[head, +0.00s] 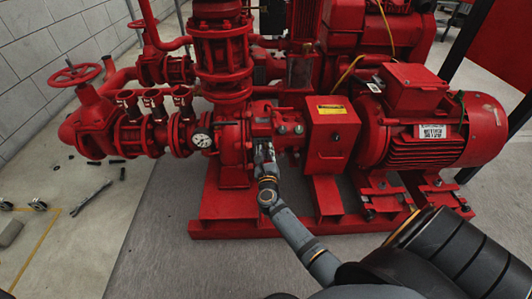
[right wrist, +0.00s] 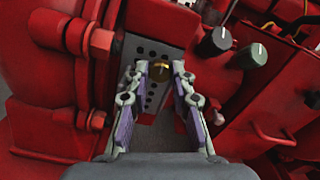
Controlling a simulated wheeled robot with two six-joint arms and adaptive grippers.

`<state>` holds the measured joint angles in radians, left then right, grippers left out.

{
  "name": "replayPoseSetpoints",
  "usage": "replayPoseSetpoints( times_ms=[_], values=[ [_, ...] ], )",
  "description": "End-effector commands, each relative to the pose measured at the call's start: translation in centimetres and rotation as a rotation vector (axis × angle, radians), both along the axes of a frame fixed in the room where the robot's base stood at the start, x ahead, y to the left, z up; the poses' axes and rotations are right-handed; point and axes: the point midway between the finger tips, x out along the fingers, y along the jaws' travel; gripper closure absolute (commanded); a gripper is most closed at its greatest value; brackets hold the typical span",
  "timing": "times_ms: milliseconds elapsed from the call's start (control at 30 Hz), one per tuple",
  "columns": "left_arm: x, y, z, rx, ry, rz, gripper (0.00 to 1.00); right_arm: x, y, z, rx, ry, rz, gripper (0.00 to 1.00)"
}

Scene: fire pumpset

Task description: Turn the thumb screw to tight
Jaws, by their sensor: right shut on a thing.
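The thumb screw (right wrist: 160,72) is a small brass-coloured knob on a grey plate (right wrist: 150,50) with several dark holes, in the right wrist view. My right gripper (right wrist: 160,70) has a fingertip on each side of the screw and is shut on it. In the head view my right gripper (head: 264,152) reaches the front of the red pump, left of the control box; the screw is hidden or too small to make out there. My left gripper is in neither view.
A red box (head: 331,133) and motor (head: 440,130) lie to the right. A gauge (head: 202,141) and valves are left. Loose tools (head: 90,199) lie on the floor.

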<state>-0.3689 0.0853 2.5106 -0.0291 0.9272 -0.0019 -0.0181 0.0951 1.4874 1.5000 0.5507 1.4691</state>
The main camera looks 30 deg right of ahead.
Motion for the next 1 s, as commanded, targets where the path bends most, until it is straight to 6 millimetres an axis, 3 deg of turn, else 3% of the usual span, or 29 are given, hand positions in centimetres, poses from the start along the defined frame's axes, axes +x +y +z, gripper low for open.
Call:
replayPoseSetpoints(
  times_ms=[633,667,800,1000],
  values=[
    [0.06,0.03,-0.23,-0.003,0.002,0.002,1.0,-0.04,-0.03,-0.07,0.044,-0.026,0.0,1.0],
    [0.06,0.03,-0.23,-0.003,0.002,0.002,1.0,-0.04,-0.03,-0.07,0.044,-0.025,-0.001,0.75],
    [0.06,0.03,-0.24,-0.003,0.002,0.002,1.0,-0.02,-0.01,-0.06,0.043,-0.025,0.0,0.56],
    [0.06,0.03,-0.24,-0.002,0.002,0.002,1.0,-0.02,0.02,-0.11,0.044,-0.024,0.0,0.54]
  ],
)
